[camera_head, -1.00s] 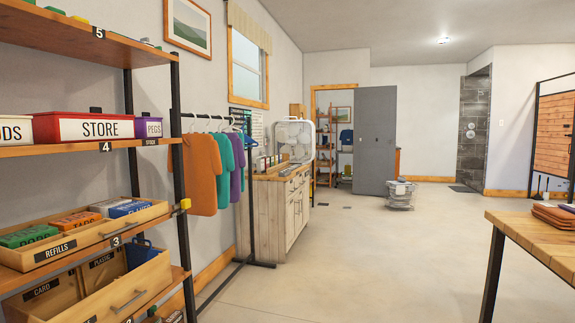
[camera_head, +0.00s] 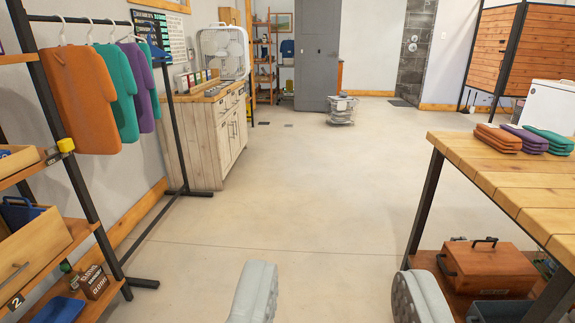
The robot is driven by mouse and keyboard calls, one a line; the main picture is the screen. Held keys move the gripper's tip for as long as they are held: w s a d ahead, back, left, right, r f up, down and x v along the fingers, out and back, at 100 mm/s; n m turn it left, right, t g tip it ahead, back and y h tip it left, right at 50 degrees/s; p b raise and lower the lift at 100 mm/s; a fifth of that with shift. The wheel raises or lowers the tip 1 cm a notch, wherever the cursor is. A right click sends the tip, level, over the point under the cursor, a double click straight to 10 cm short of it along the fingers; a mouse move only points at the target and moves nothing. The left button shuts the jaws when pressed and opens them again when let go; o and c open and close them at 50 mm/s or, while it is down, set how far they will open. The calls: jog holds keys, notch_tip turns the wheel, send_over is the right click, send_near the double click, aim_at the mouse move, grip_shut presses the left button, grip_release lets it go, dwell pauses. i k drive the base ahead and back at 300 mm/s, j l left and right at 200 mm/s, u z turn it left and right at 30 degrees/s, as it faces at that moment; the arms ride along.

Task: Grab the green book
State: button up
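My gripper (camera_head: 336,292) shows at the bottom edge as two grey fingers set wide apart, with only bare floor seen between them. It is open and empty. I cannot pick out a green book for certain.
A clothes rack with orange, green and purple garments (camera_head: 85,95) and a shelf unit (camera_head: 40,250) stand at left. A wooden table (camera_head: 500,185) with folded cloths (camera_head: 525,138) stands at right, a brown box (camera_head: 485,268) beneath. The middle floor is clear.

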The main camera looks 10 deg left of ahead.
aim_at(196, 78)
jog(key=i, duration=3.35)
jog(key=i+l+u, duration=0.1)
jog(key=i+u, duration=0.25)
jog(key=i, duration=1.35)
jog(key=i+u, duration=0.15)
jog(key=i, duration=0.65)
jog(key=i+l+u, duration=0.15)
jog(key=i, duration=0.7)
jog(key=i+j+u, duration=0.15)
jog(key=i+u, duration=0.7)
jog(key=i+l+u, duration=0.15)
jog(key=i+u, duration=0.25)
jog(key=i, duration=0.15)
